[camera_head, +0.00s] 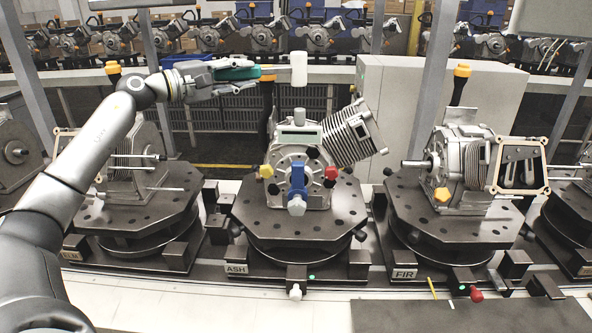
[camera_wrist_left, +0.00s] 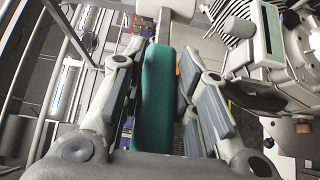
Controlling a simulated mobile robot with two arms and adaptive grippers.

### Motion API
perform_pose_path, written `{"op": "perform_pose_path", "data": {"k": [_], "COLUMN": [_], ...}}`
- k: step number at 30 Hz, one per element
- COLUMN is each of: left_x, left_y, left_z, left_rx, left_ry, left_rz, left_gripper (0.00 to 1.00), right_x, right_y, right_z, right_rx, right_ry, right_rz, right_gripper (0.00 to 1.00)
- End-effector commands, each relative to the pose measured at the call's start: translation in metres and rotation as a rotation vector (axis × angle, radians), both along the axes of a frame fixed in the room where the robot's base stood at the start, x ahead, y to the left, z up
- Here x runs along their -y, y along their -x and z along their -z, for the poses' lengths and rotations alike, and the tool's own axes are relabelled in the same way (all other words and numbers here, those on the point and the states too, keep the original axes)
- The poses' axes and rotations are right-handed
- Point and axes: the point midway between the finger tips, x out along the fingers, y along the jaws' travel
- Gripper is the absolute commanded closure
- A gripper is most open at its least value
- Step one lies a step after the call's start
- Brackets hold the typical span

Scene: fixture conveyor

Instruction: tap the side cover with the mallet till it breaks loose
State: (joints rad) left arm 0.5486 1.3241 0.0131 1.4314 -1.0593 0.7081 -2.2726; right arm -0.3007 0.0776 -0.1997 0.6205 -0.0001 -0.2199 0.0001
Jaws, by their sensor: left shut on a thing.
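My left gripper (camera_head: 232,77) is shut on the green handle of a mallet (camera_head: 298,68). The mallet's pale head is to the right of the gripper, above the engine on the ASH fixture and apart from it. In the left wrist view the green handle of the mallet (camera_wrist_left: 158,95) lies between the fingers of my left gripper (camera_wrist_left: 172,92). The side cover (camera_head: 272,180) appears to be the grey round face on the front of the ASH engine. It carries red, yellow and black knobs, and a blue part hides its middle. My right gripper is not in view.
The ASH turntable (camera_head: 262,224) bears the engine, with a finned cylinder (camera_head: 349,135) tilting up to its right. The FIR turntable (camera_head: 478,223) at right bears another engine (camera_head: 455,160). A pale cabinet (camera_head: 400,105) stands behind. Upright posts flank the ASH fixture.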

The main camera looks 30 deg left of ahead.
Motion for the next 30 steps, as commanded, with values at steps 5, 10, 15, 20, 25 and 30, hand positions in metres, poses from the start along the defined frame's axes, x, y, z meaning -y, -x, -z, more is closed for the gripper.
{"op": "perform_pose_path", "data": {"k": [5, 10, 15, 20, 25, 30], "left_x": [0.0, 0.0, -0.001, 0.0, 0.0, 0.0], "left_y": [0.0, 0.0, 0.0, 0.0, 0.0, 0.0], "left_z": [-0.002, -0.006, -0.025, -0.045, -0.053, -0.051], "left_rx": [0.003, 0.004, 0.005, 0.004, 0.002, 0.003], "left_ry": [0.0, 0.0, 0.001, 0.003, 0.002, 0.001], "left_rz": [-0.001, -0.001, -0.001, -0.001, -0.001, -0.001], "left_gripper": [1.0, 1.0, 1.0, 1.0, 1.0, 1.0], "right_x": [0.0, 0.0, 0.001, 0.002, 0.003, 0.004], "right_y": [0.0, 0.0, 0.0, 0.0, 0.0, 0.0], "right_z": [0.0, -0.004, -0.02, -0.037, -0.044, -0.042], "right_rx": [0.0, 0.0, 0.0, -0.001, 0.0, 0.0], "right_ry": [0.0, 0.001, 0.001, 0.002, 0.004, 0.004], "right_rz": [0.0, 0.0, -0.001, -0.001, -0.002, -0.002], "right_gripper": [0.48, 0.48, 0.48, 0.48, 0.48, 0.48]}}
